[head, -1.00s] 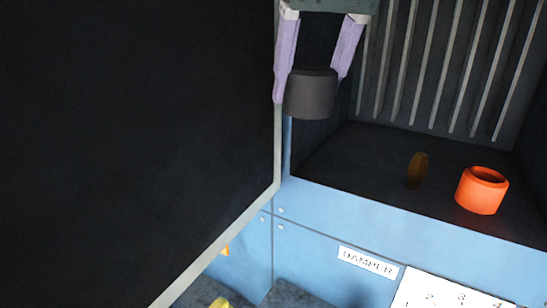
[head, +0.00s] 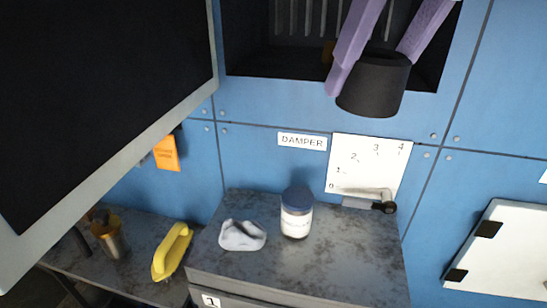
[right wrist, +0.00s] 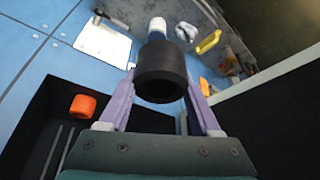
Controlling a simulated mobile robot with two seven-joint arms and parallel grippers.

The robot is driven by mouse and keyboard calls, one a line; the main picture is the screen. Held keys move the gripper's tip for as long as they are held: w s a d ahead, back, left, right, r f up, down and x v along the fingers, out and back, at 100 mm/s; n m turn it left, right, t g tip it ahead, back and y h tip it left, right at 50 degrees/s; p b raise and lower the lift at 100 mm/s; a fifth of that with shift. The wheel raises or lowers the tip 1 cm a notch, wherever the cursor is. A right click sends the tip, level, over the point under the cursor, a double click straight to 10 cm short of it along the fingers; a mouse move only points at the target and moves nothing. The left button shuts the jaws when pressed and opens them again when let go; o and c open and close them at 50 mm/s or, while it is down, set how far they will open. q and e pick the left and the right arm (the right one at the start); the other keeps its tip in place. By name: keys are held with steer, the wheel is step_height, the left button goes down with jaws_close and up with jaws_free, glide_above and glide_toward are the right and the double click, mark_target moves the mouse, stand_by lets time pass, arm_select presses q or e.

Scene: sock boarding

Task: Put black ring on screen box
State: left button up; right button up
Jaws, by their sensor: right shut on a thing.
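The black ring (head: 368,96) is a thick, short dark cylinder. My right gripper (head: 373,76) is shut on it, with one lilac finger on each side. In the head view it hangs at the lower right of a dark box-like recess (head: 250,50) in the blue wall. In the right wrist view the ring (right wrist: 163,60) sits between the fingertips of my right gripper (right wrist: 160,82), its hollow end facing the camera. The recess has pale slats at its back; I cannot tell for sure that it is the screen box. My left gripper is not in view.
A large dark panel with a grey edge (head: 205,130) stands at the left. Below, a jar (head: 297,215) and a grey-white piece (head: 242,236) stand on a bench; a yellow handle (head: 172,252) lies left.

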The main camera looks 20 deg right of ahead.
steer(key=b, duration=0.7)
glide_above(346, 263)
steer(key=s, duration=0.2)
step_height(346, 263, down, 12)
steer(key=f, duration=0.1)
steer(key=shift+m+h, duration=0.3)
step_height(346, 263, down, 15)
steer(key=shift+w+r, duration=0.1)
steer(key=shift+w, duration=0.05)
steer(key=shift+f+b, duration=0.3)
steer(key=shift+f, duration=2.1)
steer(key=shift+f, duration=0.1)
steer(key=o, duration=1.4)
